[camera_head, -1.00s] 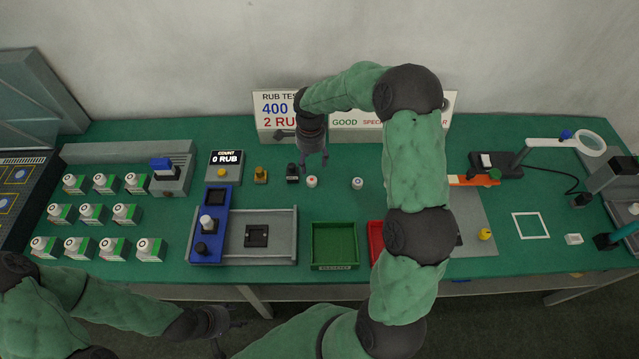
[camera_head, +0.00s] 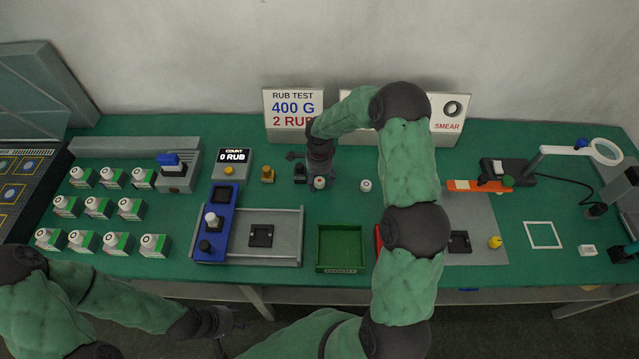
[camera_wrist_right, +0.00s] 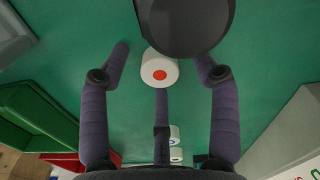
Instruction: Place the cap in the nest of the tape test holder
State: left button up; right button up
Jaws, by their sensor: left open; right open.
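A white cap with a red dot (camera_head: 319,184) stands on the green table; in the right wrist view the cap (camera_wrist_right: 160,72) sits between my spread fingers. My right gripper (camera_head: 320,175) is open, pointing down over this cap; it also shows in the right wrist view (camera_wrist_right: 162,65). I cannot tell whether any finger touches it. A second white cap (camera_head: 366,186) stands to its right. A black nest (camera_head: 460,241) on a grey plate (camera_head: 480,220) at the right, likely the tape test holder, is partly hidden by my right arm. My left gripper (camera_head: 232,322) is open and empty before the table.
A green tray (camera_head: 341,228) and a mostly hidden red tray (camera_head: 378,238) lie in front of the caps. A blue-and-grey rub fixture (camera_head: 285,218) with its own black nest stands left. Signs (camera_head: 293,105) stand behind.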

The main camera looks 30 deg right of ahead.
aim_at(319, 180)
jog(key=shift+f, duration=0.1)
jog(key=c, duration=0.8)
jog(key=shift+c, duration=0.5)
jog(key=shift+r, duration=0.55)
notch_tip(319, 180, up, 2)
jog(key=shift+r+p, duration=0.1)
jog(key=shift+p, duration=0.35)
jog(key=s+a+r+p, duration=0.2)
jog(key=s+a+r, duration=0.4)
jog(key=s+r, duration=0.55)
jog(key=w+a+f+n+b, duration=0.1)
jog(key=w+a+f+n, duration=0.1)
jog(key=n, duration=0.8)
jog(key=w+a+f+n+b, duration=0.1)
jog(key=a+f+n, duration=0.3)
jog(key=n, duration=0.5)
jog(key=w+a, duration=0.1)
jog(key=a, duration=0.1)
jog(key=shift+a+n, duration=0.3)
jog(key=shift+n, duration=0.1)
